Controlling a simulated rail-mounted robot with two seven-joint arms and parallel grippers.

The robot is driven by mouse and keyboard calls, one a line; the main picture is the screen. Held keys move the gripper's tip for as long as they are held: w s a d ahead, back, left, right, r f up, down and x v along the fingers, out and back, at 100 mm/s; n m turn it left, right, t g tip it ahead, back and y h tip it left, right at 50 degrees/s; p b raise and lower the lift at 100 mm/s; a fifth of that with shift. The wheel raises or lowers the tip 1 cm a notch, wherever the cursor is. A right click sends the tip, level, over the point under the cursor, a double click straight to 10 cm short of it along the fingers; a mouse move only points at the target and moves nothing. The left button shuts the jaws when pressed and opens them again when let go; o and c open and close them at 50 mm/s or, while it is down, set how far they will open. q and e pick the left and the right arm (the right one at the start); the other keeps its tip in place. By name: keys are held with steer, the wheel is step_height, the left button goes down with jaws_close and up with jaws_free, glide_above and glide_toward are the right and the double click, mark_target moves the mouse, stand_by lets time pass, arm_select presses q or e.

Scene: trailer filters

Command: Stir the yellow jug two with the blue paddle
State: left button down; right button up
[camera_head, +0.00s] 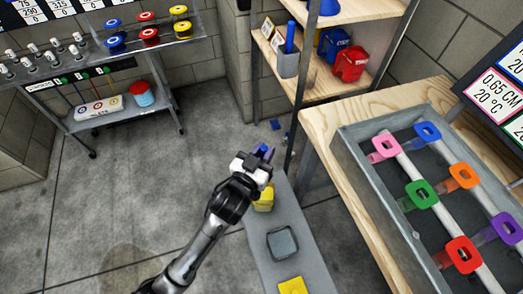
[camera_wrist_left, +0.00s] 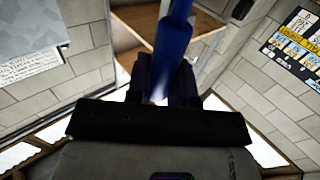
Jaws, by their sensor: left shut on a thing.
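My left gripper (camera_head: 258,160) is over the far end of a narrow grey bench and is shut on the blue paddle. In the left wrist view the paddle's blue shaft (camera_wrist_left: 175,32) rises between the fingers (camera_wrist_left: 163,80). In the head view only a small blue bit of it shows at the jaws. My right gripper is not in view.
The grey bench (camera_head: 262,244) also bears a grey square container (camera_head: 283,243) and a yellow thing (camera_head: 292,286) at its near end. A wooden table with a grey tray (camera_head: 362,183) of coloured square-topped pieces is to the right. Wooden shelves (camera_head: 305,92) stand behind; open floor lies left.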

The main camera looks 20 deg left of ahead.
arm_select(q)
steer(key=shift+s+d+f+b, duration=0.1)
steer(key=shift+s+f+b, duration=0.05)
steer(key=shift+f+b, duration=0.45)
steer(key=shift+s+d+f+b, duration=0.1)
steer(key=shift+s+f+b, duration=0.05)
steer(key=shift+f+b, duration=0.4)
steer(key=shift+w+a+f+b, duration=0.2)
steer(key=shift+f+b, duration=0.75)
steer(key=shift+b, duration=0.05)
steer(key=shift+s+d+f+b, duration=0.1)
steer(key=shift+f+b, duration=0.35)
steer(key=shift+f, duration=0.1)
steer(key=shift+f+b, duration=0.65)
steer(key=shift+f, duration=0.8)
steer(key=shift+f+b, duration=1.55)
steer(key=shift+f, duration=1.65)
steer(key=shift+f+b, duration=0.5)
steer(key=shift+f, duration=0.6)
